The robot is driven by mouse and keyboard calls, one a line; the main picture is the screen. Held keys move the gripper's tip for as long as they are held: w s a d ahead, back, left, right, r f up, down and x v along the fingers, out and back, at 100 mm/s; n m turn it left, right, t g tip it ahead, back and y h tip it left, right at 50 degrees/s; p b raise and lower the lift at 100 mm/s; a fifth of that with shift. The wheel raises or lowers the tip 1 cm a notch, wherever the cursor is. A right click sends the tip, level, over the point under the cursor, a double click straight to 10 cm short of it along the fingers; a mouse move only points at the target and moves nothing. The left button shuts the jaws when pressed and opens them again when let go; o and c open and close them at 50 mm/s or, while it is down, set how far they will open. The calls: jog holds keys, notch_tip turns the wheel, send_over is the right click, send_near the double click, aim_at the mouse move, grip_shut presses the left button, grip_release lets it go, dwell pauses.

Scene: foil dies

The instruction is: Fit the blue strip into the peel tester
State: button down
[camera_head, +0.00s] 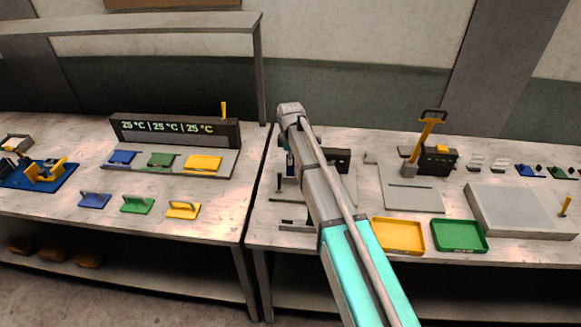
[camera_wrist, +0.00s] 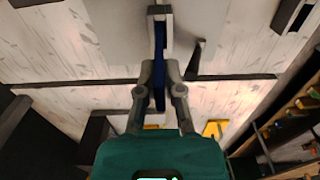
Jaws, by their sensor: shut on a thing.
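The blue strip (camera_wrist: 159,62) stands out between my gripper's fingers (camera_wrist: 159,76) in the wrist view, and my gripper is shut on it. The strip's far end lies at a grey slotted bracket (camera_wrist: 151,12), apparently part of the peel tester. I cannot tell whether it is inside the slot or just above it. In the head view a small blue piece of the strip (camera_head: 290,160) shows left of my arm. A dark box (camera_head: 337,159), apparently also of the tester, shows right of my arm. My arm hides most of the tester and my gripper there.
A yellow tray (camera_head: 398,236) and a green tray (camera_head: 459,236) lie right of my arm. A yellow-handled lever device (camera_head: 425,145) stands behind them. The left bench holds a heated press row with a display (camera_head: 175,129) and several handled dies. A gap separates the benches.

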jog(key=shift+f+b, duration=0.75)
jog(key=shift+f, duration=0.35)
jog(key=shift+f, duration=0.1)
jog(key=c, duration=0.8)
grip_release()
notch_tip(320, 180, up, 12)
jog(key=p, duration=1.2)
jog(key=shift+s, duration=0.1)
